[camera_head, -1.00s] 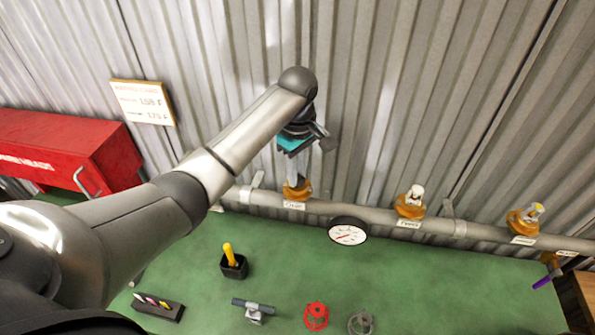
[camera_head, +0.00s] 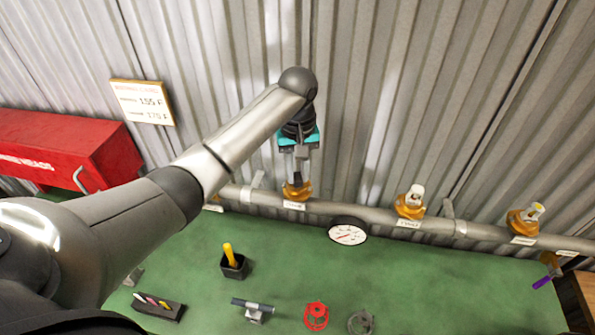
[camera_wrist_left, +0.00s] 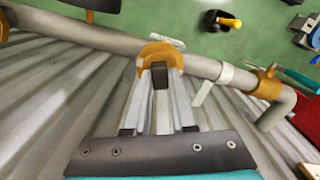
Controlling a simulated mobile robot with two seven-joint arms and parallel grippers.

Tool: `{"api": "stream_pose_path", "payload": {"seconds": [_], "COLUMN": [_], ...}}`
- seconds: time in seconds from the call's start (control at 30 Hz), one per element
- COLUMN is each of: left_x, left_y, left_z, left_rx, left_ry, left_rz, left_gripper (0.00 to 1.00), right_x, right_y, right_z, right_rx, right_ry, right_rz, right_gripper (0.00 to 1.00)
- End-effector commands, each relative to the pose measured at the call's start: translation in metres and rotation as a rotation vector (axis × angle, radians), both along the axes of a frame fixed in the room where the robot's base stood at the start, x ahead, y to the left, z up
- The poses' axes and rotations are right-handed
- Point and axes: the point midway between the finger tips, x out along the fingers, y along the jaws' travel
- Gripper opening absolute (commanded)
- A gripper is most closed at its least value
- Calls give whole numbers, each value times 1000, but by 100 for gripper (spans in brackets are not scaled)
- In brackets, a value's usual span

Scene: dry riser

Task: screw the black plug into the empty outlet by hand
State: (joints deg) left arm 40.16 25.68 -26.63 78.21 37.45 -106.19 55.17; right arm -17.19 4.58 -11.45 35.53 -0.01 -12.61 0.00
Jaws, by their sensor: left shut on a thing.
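The black plug (camera_wrist_left: 160,76) shows as a dark block between the fingertips of my left gripper in the left wrist view. My left gripper (camera_head: 298,176) is shut on it, pointing down at the leftmost brass outlet on the pipe. That outlet (camera_head: 297,191) also shows in the wrist view (camera_wrist_left: 161,52), directly beyond the fingertips. The plug is lined up with the outlet and appears to be at its mouth. The fingers hide the contact, so I cannot tell how deep it sits. My right gripper is not in view.
A round gauge (camera_head: 348,233), a black cup (camera_head: 233,266) and a red handwheel (camera_head: 316,316) are by the green bench (camera_head: 420,280).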

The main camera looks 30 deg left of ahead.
Motion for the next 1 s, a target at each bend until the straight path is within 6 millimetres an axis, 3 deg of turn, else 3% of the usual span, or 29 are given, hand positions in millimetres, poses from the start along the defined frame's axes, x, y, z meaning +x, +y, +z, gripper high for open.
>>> {"api": "stream_pose_path", "payload": {"seconds": [0.23,0.57,0.6,0.93,1.0], "left_x": [1,1,1,0,0], "left_y": [0,0,0,0,0], "left_z": [0,0,0,0,0], "left_rx": [0,0,0,0,0], "left_ry": [-2,-2,-2,-1,-1], "left_rz": [-267,-315,-314,-313,-313], "left_gripper": [0,0,28,66,68], "right_x": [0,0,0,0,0], "right_y": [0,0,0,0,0], "right_z": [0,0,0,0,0], "right_rx": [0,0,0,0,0], "right_ry": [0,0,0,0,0], "right_rz": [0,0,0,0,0], "right_gripper": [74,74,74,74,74]}}
